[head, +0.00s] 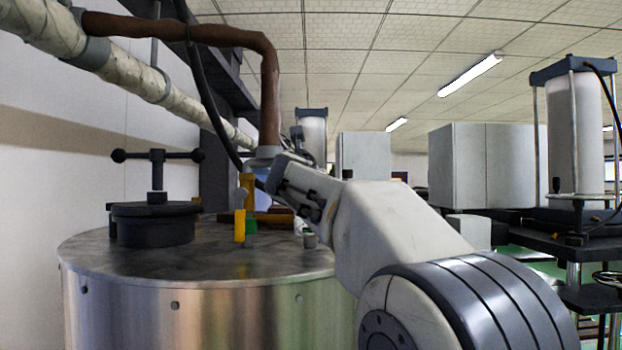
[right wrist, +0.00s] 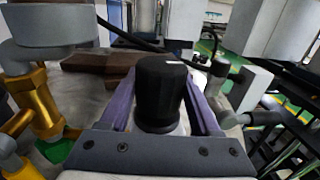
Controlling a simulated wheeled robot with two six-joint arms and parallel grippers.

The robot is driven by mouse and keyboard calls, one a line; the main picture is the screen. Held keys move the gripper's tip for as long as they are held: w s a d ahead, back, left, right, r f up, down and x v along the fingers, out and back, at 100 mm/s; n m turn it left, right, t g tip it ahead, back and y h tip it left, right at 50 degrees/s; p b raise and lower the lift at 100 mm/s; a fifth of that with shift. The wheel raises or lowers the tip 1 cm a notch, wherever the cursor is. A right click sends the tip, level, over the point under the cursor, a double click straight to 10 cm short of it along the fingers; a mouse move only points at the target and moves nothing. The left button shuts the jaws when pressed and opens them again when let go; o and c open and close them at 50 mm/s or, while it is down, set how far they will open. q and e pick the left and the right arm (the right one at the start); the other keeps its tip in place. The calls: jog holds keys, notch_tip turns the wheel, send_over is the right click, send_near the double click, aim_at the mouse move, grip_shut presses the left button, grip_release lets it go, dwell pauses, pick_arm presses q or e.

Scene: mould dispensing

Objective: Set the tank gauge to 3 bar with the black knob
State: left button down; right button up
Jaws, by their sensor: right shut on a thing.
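The black knob (right wrist: 160,90) stands between the purple fingers of my right gripper (right wrist: 161,84) in the right wrist view. The fingers are shut on its sides, and a small white mark shows on its top edge. In the head view my right gripper (head: 287,192) reaches over the tank lid (head: 190,262) from the right, and I cannot make out the knob there. A round grey housing (right wrist: 50,24) on a brass fitting stands left of the gripper in the wrist view. No gauge dial or reading can be made out. My left gripper is not in view.
A yellow upright handle (head: 239,226) stands on the lid, left of my gripper. A black clamped hatch (head: 155,224) is farther left. A brown pipe (head: 270,90) comes down behind the gripper. The front of the lid is bare.

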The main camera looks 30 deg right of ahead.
jog(key=shift+s+r+n+t+y+p, duration=0.1)
jog(key=shift+r+n+t+y+p, duration=0.1)
jog(key=shift+n+t+y+p, duration=0.55)
jog(key=shift+f+n+y, duration=0.1)
jog(key=shift+n+y, duration=0.15)
jog(key=shift+y, duration=0.3)
jog(key=o, duration=1.4)
jog(key=shift+a+f, duration=0.1)
jog(key=shift+b+v, duration=2.85)
jog(key=shift+v, duration=2.25)
